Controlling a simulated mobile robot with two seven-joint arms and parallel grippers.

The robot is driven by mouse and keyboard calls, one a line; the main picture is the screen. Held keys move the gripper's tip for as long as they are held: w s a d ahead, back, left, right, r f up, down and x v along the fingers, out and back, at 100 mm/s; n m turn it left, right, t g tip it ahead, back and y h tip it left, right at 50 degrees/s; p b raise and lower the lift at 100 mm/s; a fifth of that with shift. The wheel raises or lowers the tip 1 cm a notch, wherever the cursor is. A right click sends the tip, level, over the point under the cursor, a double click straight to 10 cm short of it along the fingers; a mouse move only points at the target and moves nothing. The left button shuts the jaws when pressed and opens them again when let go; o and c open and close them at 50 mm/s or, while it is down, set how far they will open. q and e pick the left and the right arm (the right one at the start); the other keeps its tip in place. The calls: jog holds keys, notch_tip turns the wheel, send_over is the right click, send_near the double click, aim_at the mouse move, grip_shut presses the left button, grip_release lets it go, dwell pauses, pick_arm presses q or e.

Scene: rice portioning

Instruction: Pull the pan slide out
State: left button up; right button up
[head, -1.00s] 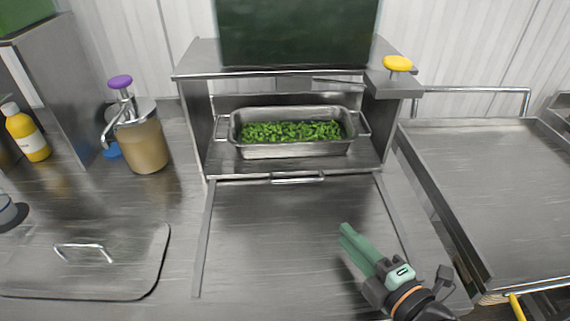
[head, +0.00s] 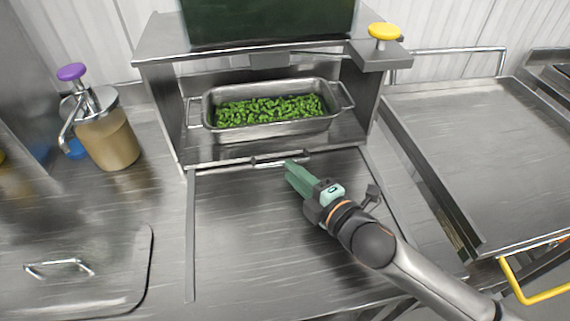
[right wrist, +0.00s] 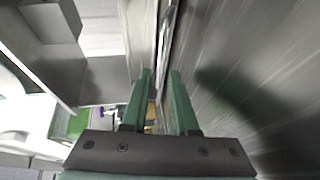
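The pan slide (head: 347,132) is a metal shelf inside the dispenser housing, with a bar handle (head: 268,161) on its front edge. A steel pan (head: 265,130) of chopped green vegetables (head: 270,110) sits on it. The slide appears pushed in. My right gripper (head: 289,168) has its green fingertips at the handle, overlapping its middle in the head view. In the right wrist view the two fingers (right wrist: 161,82) stand apart, with the slide's edge and handle running ahead of the gap. I cannot tell whether they touch the handle. My left gripper is not in view.
The steel counter (head: 260,240) in front of the slide is bare apart from my right arm. A purple-topped pump jar (head: 106,135) and a lidded well (head: 80,270) are on the left. A yellow button (head: 384,31) is at the upper right. An empty metal table (head: 480,150) stands right.

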aim_at(282, 164)
jog(key=shift+x, duration=1.8)
jog(key=shift+c, duration=0.3)
grip_shut()
